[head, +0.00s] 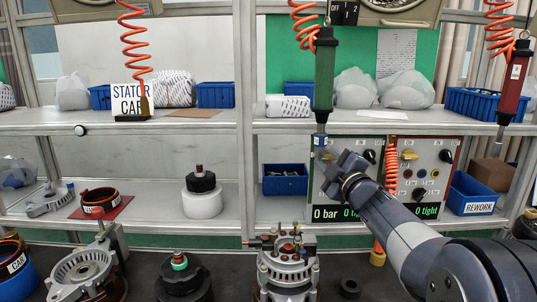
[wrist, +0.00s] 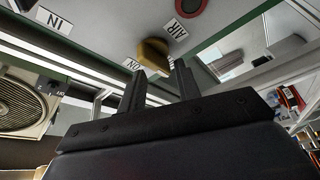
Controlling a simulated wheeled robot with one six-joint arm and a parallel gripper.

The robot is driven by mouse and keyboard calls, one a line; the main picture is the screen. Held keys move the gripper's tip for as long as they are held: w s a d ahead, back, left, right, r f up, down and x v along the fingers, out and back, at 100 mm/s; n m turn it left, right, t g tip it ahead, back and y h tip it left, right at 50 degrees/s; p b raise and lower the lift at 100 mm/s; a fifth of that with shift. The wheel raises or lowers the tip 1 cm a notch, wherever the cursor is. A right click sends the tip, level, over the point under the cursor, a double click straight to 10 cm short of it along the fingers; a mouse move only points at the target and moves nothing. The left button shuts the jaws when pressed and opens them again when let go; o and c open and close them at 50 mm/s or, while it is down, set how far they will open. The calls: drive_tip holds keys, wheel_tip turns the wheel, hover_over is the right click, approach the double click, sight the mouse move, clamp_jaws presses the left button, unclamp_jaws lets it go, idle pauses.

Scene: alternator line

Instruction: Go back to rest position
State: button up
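An alternator assembly (head: 287,265) stands on the dark bench below, clear of the gripper.
A red hanging screwdriver (head: 514,85) is at the right. A blue REWORK bin (head: 475,192) stands on the lower shelf. A black-topped white part (head: 202,195) is left of the panel. The wrist view shows a yellow knob (wrist: 154,50) beyond the fingers.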

drive_tip(key=m, duration=0.2)
drive_tip(key=m+t+h, duration=0.1)
drive_tip(key=m, duration=0.1)
drive_tip(key=m+t, duration=0.1)
drive_tip(key=m, duration=0.1)
drive_tip(key=shift+d+r+h, duration=0.1)
drive_tip(key=shift+r+h, duration=0.15)
drive_tip(key=shift+h, duration=0.05)
drive_tip(key=shift+b, duration=0.3)
